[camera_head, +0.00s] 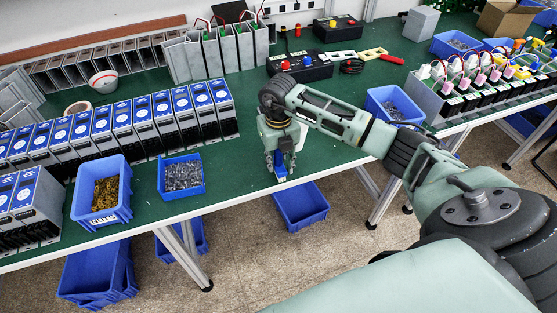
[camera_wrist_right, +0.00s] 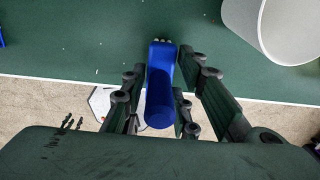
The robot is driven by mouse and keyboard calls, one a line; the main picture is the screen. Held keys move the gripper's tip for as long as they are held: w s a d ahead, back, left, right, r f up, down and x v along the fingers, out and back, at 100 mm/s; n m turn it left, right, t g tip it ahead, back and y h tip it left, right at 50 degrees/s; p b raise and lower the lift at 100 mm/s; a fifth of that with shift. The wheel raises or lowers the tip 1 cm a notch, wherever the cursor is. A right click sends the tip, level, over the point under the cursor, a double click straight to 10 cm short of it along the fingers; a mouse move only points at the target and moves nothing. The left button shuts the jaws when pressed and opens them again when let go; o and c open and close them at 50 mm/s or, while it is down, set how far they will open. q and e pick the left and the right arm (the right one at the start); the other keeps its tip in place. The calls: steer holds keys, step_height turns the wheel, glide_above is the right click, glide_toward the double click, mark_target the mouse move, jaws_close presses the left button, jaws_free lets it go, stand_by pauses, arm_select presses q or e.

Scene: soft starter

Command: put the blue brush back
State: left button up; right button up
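The blue brush (camera_wrist_right: 160,85) sits between the fingers of my right gripper (camera_wrist_right: 163,62) in the right wrist view, its bristles toward the top of the picture. The fingers lie close along both sides of it and appear closed on it. Whether the brush touches the table is unclear. My left gripper is not in view.
A whitish round container (camera_wrist_right: 275,30) stands partly in view on the green tabletop (camera_wrist_right: 70,45). Blue bins with parts (camera_head: 181,190) stand left, another bin (camera_head: 388,118) right. A row of blue-and-white units (camera_head: 160,122) fills the left. The table right around the gripper is mostly clear.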

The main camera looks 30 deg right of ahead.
steer(key=shift+o, duration=1.3)
steer(key=shift+r, duration=0.1)
steer(key=shift+r, duration=0.6)
step_height(320, 180, up, 10)
steer(key=b, duration=0.3)
steer(key=shift+f, duration=0.2)
steer(key=shift+r, duration=0.7)
